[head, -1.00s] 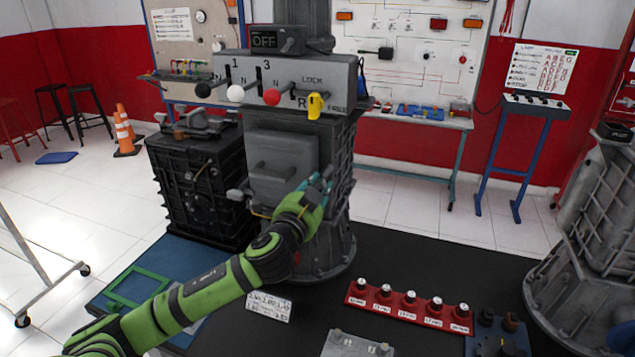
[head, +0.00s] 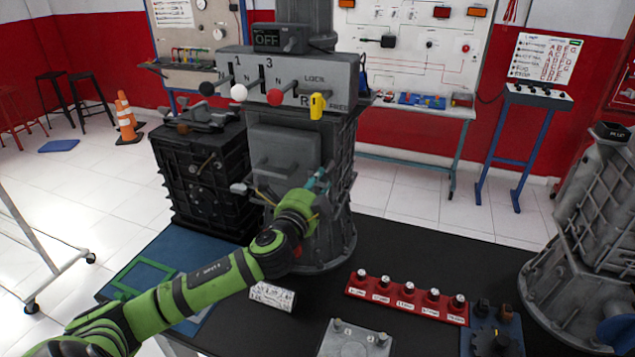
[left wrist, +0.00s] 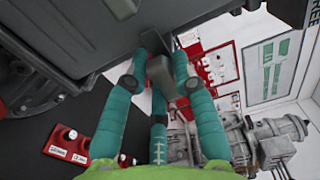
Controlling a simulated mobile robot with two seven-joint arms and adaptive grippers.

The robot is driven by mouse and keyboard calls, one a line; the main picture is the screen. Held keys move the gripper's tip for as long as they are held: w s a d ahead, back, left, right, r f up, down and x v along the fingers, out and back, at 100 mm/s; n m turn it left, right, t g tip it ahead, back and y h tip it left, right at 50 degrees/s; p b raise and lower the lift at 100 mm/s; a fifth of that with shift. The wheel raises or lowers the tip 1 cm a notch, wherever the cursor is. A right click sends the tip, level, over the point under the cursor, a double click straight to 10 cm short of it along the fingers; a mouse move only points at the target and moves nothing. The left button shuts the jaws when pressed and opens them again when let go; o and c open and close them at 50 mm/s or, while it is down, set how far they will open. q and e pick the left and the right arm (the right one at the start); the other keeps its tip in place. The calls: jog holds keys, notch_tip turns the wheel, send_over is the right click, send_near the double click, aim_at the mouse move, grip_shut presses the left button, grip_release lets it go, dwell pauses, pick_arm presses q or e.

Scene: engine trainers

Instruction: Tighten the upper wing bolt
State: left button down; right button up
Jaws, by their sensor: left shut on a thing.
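The grey gearbox housing (head: 338,150) stands upright on the dark bench, with a square cover (head: 270,142) on its front. My left gripper (head: 318,182) is at the cover's right side. In the left wrist view, its teal fingers (left wrist: 162,75) are shut around a grey wing bolt (left wrist: 160,80), whose end shows between them. In the head view, the fingers and wrist mostly hide this bolt, so I cannot tell its turn. Another grey wing-shaped part (head: 240,188) sticks out at the cover's lower left. My right gripper is not in view.
A lever box (head: 290,75) with coloured knobs and a yellow lock lever (head: 317,105) overhangs above. A black crate-like unit (head: 205,178) stands left. A red rack (head: 405,302) and a grey plate (head: 355,340) lie on the bench in front.

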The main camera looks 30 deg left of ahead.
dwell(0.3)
pick_arm(q)
jog(key=c, duration=1)
grip_release()
jog(key=shift+c, duration=0.2)
jog(key=v, duration=1.2)
jog(key=shift+f, duration=0.1)
